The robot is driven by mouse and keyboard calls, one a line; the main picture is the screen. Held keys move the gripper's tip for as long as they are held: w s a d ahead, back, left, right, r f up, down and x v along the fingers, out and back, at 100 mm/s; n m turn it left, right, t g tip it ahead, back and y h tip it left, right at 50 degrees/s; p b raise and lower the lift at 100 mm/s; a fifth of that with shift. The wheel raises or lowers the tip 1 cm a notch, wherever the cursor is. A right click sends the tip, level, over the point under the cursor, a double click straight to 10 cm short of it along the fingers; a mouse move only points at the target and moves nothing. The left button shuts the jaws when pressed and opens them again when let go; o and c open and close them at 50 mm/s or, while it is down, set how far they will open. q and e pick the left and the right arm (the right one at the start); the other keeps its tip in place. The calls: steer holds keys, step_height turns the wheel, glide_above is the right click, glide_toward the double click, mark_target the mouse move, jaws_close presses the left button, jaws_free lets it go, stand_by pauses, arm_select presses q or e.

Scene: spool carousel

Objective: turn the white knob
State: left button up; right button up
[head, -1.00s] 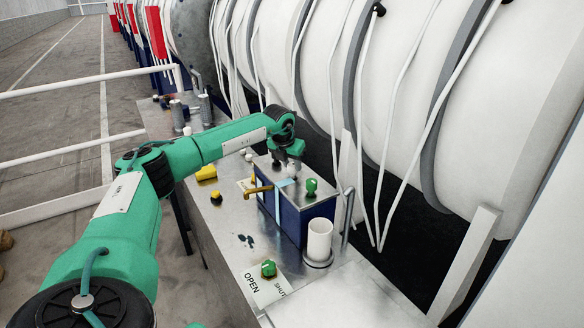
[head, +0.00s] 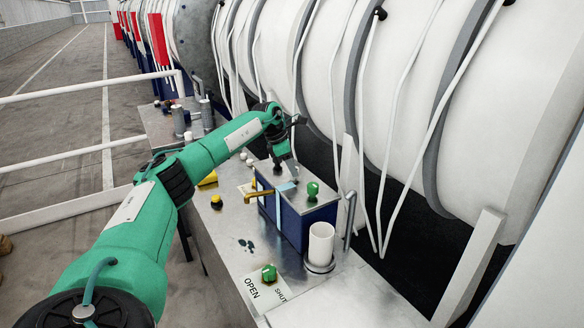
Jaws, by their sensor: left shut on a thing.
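My left arm reaches in from the left, and my left gripper (head: 283,167) points down onto the top of the blue box with a metal lid (head: 312,207). It is shut on the white knob there, left of a green knob (head: 313,189) on the same lid. The white knob is almost wholly hidden behind the fingers. My right gripper is out of view.
A yellow lever (head: 257,193) sticks out from the box's left side. A white cup (head: 321,243) stands in front of the box. A green knob (head: 269,273) sits on an OPEN/SHUT plate (head: 256,290). Large white spools (head: 400,100) fill the right.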

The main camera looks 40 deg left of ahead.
arm_select(q)
steer(key=shift+a+m+g+h, duration=0.1)
steer(key=shift+m+g+h, duration=0.4)
steer(key=shift+m, duration=1.4)
steer(key=o, duration=1)
steer(key=shift+r+b, duration=0.1)
steer(key=shift+b, duration=0.25)
steer(key=shift+a+r, duration=0.2)
steer(key=shift+r, duration=0.1)
steer(key=shift+b+v, duration=1.05)
steer(key=shift+v, duration=5.45)
steer(key=shift+w, duration=0.1)
